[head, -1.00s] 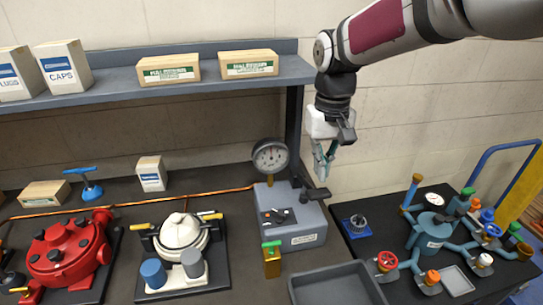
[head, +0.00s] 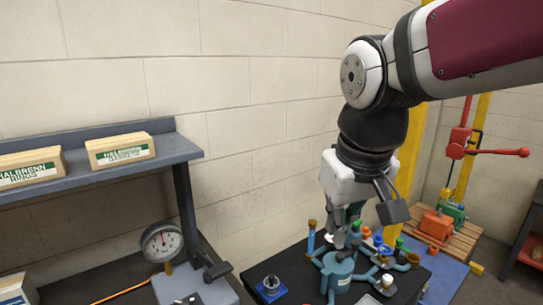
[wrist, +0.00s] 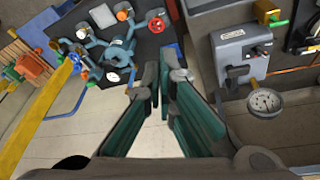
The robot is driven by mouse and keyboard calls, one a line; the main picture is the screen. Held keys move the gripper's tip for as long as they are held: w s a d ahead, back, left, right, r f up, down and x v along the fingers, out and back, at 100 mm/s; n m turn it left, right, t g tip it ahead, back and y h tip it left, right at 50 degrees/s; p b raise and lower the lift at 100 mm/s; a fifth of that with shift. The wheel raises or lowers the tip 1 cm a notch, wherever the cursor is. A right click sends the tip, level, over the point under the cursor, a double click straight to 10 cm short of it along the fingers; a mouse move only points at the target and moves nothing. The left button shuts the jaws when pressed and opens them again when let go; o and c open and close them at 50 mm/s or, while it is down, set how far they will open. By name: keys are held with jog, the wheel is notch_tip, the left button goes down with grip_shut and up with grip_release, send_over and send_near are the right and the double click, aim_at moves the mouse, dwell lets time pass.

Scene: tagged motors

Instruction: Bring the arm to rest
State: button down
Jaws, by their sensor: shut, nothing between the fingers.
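My gripper (head: 347,222) hangs from the arm, fingers pointing down, and is empty. In the head view it appears in front of the teal motor-like unit with branching pipes (head: 338,268), hiding part of it. In the wrist view my gripper (wrist: 163,82) shows its two teal fingers with their tips close together and nothing between them. That view also shows the teal unit (wrist: 115,52) to the upper left, apart from the fingertips.
A pressure gauge (head: 162,241) stands on a grey box at the lower left. A shelf (head: 180,148) holds cartons (head: 120,150). A yellow post (head: 405,165) and a red lever stand (head: 460,145) are at the right. The wall behind is bare.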

jog(key=s+d+f+m+t, duration=0.1)
jog(key=s+d+m+t, duration=0.1)
jog(key=s+d, duration=0.6)
jog(key=s+m, duration=0.1)
jog(key=s, duration=0.2)
jog(key=shift+s+d+f, duration=0.2)
jog(key=shift+d+f, duration=0.05)
jog(key=shift+f, duration=0.1)
